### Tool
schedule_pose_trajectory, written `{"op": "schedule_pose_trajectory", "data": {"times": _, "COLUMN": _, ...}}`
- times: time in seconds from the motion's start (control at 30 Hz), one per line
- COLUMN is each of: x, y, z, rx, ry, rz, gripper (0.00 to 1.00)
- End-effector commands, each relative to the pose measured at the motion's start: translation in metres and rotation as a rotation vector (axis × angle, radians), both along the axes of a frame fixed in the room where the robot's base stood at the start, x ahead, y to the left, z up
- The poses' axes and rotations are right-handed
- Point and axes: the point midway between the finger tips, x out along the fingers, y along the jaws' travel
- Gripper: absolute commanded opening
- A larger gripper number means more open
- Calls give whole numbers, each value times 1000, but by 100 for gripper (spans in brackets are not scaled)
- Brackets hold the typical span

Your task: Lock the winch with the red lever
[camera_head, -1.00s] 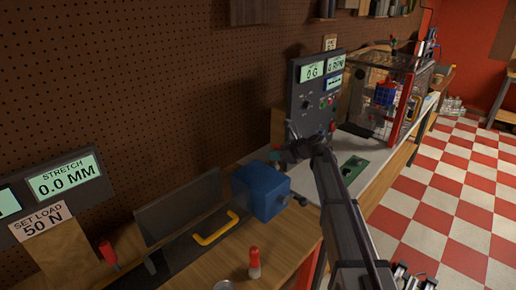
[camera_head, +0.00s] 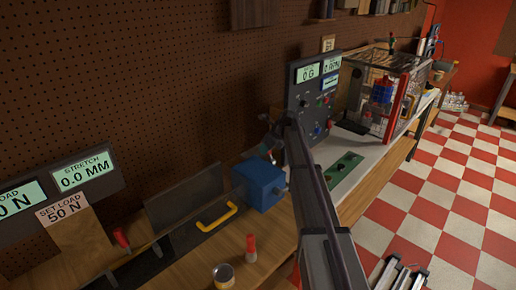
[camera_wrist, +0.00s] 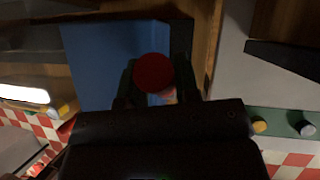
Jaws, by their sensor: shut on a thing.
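The blue box (camera_head: 259,184), apparently the winch body, stands on the bench and also fills the middle of the wrist view (camera_wrist: 95,60). My gripper (camera_head: 268,147) is at the far upper side of this box. In the wrist view, my gripper's green fingers (camera_wrist: 155,75) are shut on a red round knob (camera_wrist: 153,72), seen end-on in front of the blue face. What carries the knob is hidden. A separate red-handled lever (camera_head: 121,238) stands at the left end of the bench, away from my gripper.
A yellow handle (camera_head: 217,218) lies left of the blue box. A red-capped bottle (camera_head: 250,248) and a small can (camera_head: 223,275) stand at the front. A dark control panel (camera_head: 314,98) and a green button plate (camera_head: 343,170) are to the right.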

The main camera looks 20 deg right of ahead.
Motion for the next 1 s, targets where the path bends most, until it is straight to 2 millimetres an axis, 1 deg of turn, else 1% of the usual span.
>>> {"op": "schedule_pose_trajectory", "data": {"times": 0.33, "x": 0, "y": 0, "z": 0, "rx": -1, "ry": 6, "rz": -1, "gripper": 0}}
{"op": "schedule_pose_trajectory", "data": {"times": 0.37, "x": 0, "y": 0, "z": 0, "rx": 0, "ry": 5, "rz": -1, "gripper": 32}}
{"op": "schedule_pose_trajectory", "data": {"times": 0.6, "x": 0, "y": 0, "z": 0, "rx": 0, "ry": 4, "rz": -1, "gripper": 55}}
{"op": "schedule_pose_trajectory", "data": {"times": 0.87, "x": -1, "y": -1, "z": 2, "rx": -1, "ry": 3, "rz": -1, "gripper": 55}}
{"op": "schedule_pose_trajectory", "data": {"times": 0.97, "x": -4, "y": -4, "z": 13, "rx": -1, "ry": 3, "rz": -1, "gripper": 55}}
{"op": "schedule_pose_trajectory", "data": {"times": 1.0, "x": -6, "y": -6, "z": 20, "rx": -1, "ry": 3, "rz": -1, "gripper": 55}}
